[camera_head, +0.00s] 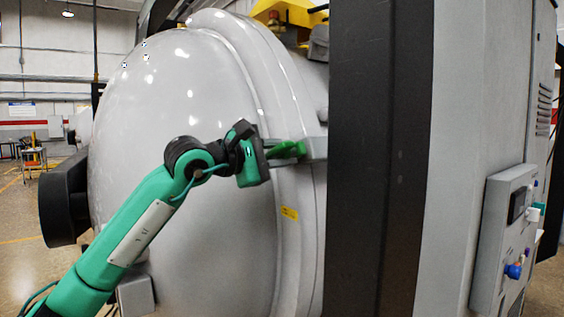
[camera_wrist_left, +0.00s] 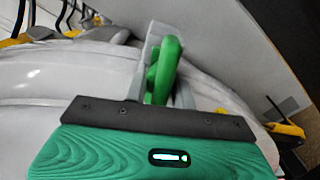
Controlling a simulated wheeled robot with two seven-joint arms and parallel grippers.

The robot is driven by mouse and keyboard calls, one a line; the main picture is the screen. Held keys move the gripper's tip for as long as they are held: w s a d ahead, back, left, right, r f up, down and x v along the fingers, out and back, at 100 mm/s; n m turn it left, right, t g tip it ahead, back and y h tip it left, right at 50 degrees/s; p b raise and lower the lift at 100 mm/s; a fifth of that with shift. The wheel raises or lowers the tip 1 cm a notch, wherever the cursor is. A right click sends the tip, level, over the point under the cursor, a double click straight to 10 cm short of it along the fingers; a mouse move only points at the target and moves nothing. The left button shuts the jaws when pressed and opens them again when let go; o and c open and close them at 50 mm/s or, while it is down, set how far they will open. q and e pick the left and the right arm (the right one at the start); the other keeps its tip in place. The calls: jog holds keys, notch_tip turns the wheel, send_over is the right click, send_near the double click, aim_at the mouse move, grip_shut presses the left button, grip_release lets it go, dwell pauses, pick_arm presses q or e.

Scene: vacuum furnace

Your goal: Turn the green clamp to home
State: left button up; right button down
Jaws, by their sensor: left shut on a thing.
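The green clamp (camera_head: 287,149) is on the flange at the rim of the large light-grey furnace door (camera_head: 185,110). My left gripper (camera_head: 279,148) reaches it from the left and is shut on its handle. In the left wrist view the green clamp (camera_wrist_left: 168,62) stands up between the grey fingers of my left gripper (camera_wrist_left: 160,90), with a pale bracket beside it. The fingers partly hide the lower part of the handle. My right gripper is not in view.
A dark vertical band (camera_head: 375,150) and a grey cabinet stand right of the door, with a control panel (camera_head: 505,240) at far right. Yellow parts (camera_head: 290,12) sit above the flange. Open floor shows at the far left.

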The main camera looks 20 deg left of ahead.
pick_arm(q)
jog(key=shift+m, duration=0.7)
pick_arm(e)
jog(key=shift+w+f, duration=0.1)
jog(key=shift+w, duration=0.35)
pick_arm(q)
jog(key=o, duration=0.7)
jog(key=shift+b, duration=0.3)
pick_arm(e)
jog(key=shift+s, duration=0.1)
pick_arm(q)
jog(key=shift+s, duration=0.1)
